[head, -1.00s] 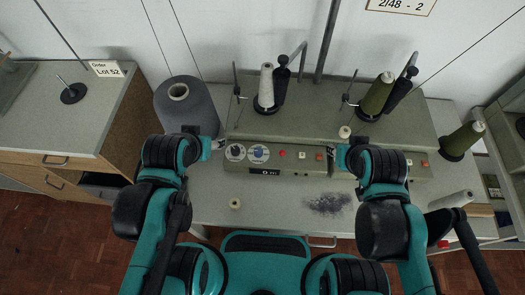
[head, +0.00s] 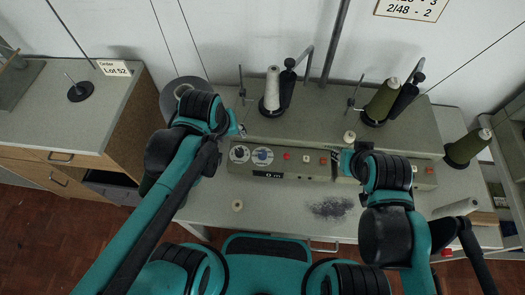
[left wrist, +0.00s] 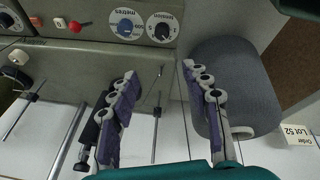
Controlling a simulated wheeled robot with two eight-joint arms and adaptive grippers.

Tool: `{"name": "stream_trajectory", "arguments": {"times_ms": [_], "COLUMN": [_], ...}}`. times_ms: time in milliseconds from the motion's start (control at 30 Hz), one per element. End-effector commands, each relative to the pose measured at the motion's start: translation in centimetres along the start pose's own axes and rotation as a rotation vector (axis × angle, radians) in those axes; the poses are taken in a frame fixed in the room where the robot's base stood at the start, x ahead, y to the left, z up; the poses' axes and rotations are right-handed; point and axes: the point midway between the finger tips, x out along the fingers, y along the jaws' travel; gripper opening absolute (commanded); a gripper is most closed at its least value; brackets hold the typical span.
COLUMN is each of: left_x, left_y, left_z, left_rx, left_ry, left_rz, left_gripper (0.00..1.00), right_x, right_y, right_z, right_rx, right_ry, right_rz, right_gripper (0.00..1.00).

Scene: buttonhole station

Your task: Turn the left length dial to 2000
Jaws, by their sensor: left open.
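The left length dial, a blue knob on a white disc (head: 262,155) marked "metres", is on the grey machine front; it also shows in the left wrist view (left wrist: 126,25). Its pointer setting is too small to read. The white tension dial with a dark knob (head: 239,153) is beside it, also in the left wrist view (left wrist: 162,27). A display (head: 267,175) below reads "0 m". My left gripper (head: 240,131) is open and empty, apart from the dials; its two fingers (left wrist: 159,82) spread in the left wrist view. My right gripper (head: 337,161) is by the front's middle; its jaws are unclear.
A white cone (head: 272,90) and green cone (head: 383,98) stand on the machine. A grey cone (left wrist: 235,90) stands close to the left gripper. A small cream spool (head: 237,205) and dark lint (head: 330,207) lie on the table.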

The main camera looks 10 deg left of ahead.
Motion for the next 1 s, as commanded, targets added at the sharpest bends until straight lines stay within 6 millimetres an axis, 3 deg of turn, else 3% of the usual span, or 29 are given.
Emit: {"name": "stream_trajectory", "arguments": {"times_ms": [200,400,667,1000], "left_x": [4.8,8.4,10.6,15.6], "left_y": [4.8,7.5,8.0,7.1], "left_z": [-0.1,1.0,1.9,3.7], "left_rx": [-0.255,-0.417,-0.475,-0.474], "left_ry": [-0.188,-0.279,-0.303,-0.301], "left_rz": [-0.094,-0.198,-0.238,-0.236], "left_gripper": [0.48,0.48,0.48,0.48], "right_x": [0.1,0.1,0.6,2.4], "right_y": [0.0,0.0,0.0,0.0], "right_z": [0.1,0.1,0.4,1.7], "right_rx": [0.0,0.0,0.0,0.0], "right_ry": [0.0,0.0,0.0,0.0], "right_rz": [0.0,0.0,0.0,0.0], "right_gripper": [0.3,0.3,0.3,0.3]}}
